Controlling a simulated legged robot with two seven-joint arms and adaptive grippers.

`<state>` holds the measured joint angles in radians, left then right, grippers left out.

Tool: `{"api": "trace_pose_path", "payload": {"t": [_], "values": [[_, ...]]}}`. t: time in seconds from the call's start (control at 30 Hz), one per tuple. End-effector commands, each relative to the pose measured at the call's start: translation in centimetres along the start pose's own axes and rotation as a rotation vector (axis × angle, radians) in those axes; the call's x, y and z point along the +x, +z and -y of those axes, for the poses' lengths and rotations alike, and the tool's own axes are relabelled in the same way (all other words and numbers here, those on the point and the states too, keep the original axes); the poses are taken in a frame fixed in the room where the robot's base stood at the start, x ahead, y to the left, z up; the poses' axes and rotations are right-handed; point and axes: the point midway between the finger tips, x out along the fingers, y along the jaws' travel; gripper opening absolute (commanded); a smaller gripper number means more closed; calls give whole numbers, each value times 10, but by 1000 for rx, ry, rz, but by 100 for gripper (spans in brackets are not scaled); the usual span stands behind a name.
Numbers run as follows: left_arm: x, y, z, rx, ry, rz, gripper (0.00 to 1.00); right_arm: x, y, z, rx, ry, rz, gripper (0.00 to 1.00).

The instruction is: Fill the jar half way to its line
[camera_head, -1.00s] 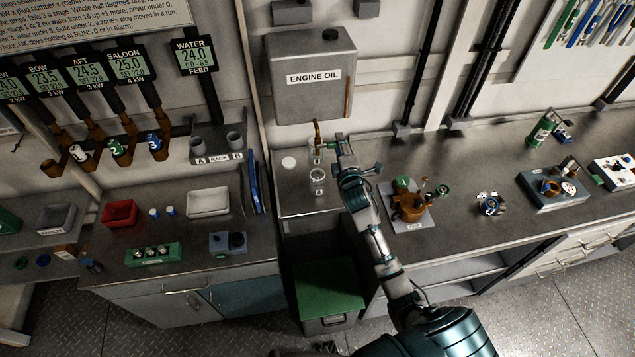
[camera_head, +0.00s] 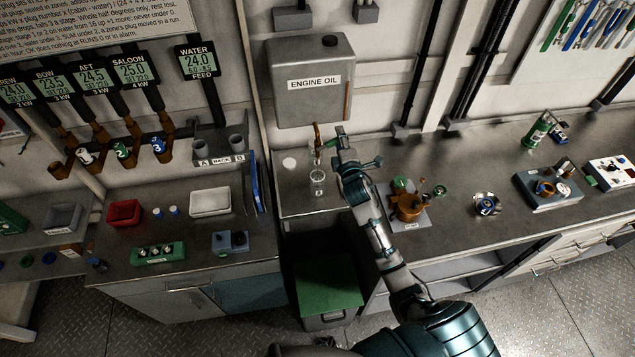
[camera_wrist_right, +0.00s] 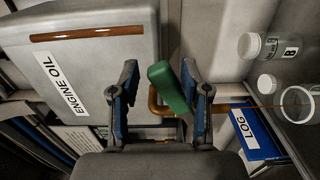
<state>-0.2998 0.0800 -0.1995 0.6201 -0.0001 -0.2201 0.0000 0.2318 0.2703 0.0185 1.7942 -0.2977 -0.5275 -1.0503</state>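The grey engine oil tank (camera_head: 308,100) hangs on the wall with a brown tap pipe (camera_head: 317,130) below it. A clear glass jar (camera_head: 318,180) stands on the counter below the tap. In the right wrist view a thin amber line runs from the pipe end (camera_wrist_right: 213,107) to an open round jar mouth (camera_wrist_right: 298,105); the fill level and line cannot be read. My right gripper (camera_head: 341,135) is at the tap. In the wrist view its fingers (camera_wrist_right: 158,95) stand apart, with the green tap handle (camera_wrist_right: 168,86) between them, close to one finger. My left gripper is out of view.
A clear jar labelled B (camera_wrist_right: 284,48) and a small white round thing (camera_wrist_right: 268,82) are near the open jar.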

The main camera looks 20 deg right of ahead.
Motion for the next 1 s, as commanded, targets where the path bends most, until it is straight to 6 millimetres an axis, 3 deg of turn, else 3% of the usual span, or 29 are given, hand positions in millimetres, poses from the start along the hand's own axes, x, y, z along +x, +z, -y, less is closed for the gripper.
{"api": "trace_pose_path", "payload": {"t": [0.27, 0.8, 1.0], "values": [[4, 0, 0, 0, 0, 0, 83, 0, 0, 6, 0, 0, 0, 46], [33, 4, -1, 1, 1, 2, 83, 0, 0, 50, 0, -1, 0, 46], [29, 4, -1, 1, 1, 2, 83, 0, 0, 45, 0, 0, 0, 46]]}}
